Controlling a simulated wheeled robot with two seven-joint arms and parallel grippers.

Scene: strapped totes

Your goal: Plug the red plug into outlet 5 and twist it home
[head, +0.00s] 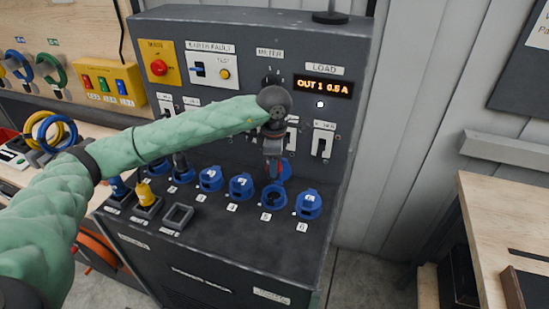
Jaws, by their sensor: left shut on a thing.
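My left gripper (273,147) is in front of the panel, pointing down above outlet 5 (273,198). It is shut on the red plug (271,168), of which only a small reddish part shows below the fingers. Outlet 5 is a blue socket on the sloping deck, and its blue lid appears raised behind the plug. The plug's lower end appears just above the socket opening; I cannot tell whether they touch. My right gripper is not in view.
Closed blue outlets stand beside it, including outlet 6 (308,205) and outlet 4 (241,187). A blue plug (118,187) and a yellow plug (146,194) stand in holders, next to an empty holder (178,216).

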